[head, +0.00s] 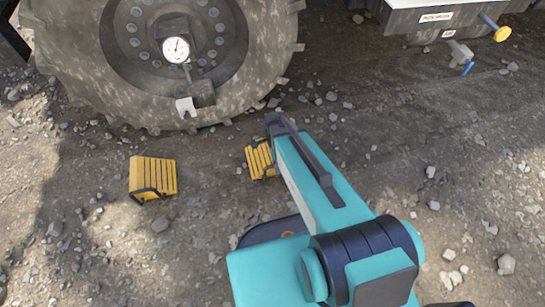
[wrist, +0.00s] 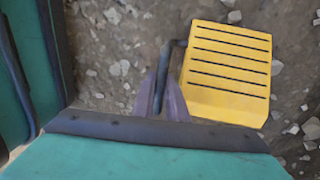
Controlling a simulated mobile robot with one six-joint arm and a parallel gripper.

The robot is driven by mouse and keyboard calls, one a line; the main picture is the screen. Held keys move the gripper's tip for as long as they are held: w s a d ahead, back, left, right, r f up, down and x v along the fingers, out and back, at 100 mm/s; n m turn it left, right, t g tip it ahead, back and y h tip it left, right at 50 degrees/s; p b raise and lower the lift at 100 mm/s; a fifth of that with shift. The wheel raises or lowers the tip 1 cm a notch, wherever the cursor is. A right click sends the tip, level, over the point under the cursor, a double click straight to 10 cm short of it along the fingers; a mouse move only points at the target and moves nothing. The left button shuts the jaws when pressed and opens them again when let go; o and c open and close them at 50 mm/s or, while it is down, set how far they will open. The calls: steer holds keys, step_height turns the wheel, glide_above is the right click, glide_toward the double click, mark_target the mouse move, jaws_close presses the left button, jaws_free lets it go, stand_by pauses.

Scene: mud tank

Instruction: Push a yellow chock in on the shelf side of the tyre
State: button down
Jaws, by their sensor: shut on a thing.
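The big muddy tyre (head: 265,75) stands at the upper left of the head view. One yellow chock (head: 259,161) is right of and in front of the tyre, apart from it, partly hidden by my arm. In the wrist view this chock (wrist: 228,70) shows its slotted face, and its dark handle is at its left edge. My gripper (wrist: 166,88) is shut on that handle. In the head view my arm hides the fingertips. I cannot tell whether the held chock touches the ground. A second yellow chock (head: 153,177) lies on the ground at the left.
A grey shelf unit (head: 405,22) with a yellow knob (head: 497,28) and a blue-handled tap (head: 467,66) is at the upper right. A round gauge (head: 176,49) sits at the wheel hub. The ground between tyre and shelf is open dirt with scattered stones.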

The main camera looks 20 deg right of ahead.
steer(key=shift+d, duration=0.65)
stand_by(0.3)
steer(key=shift+w+p, duration=3)
steer(key=shift+w, duration=5)
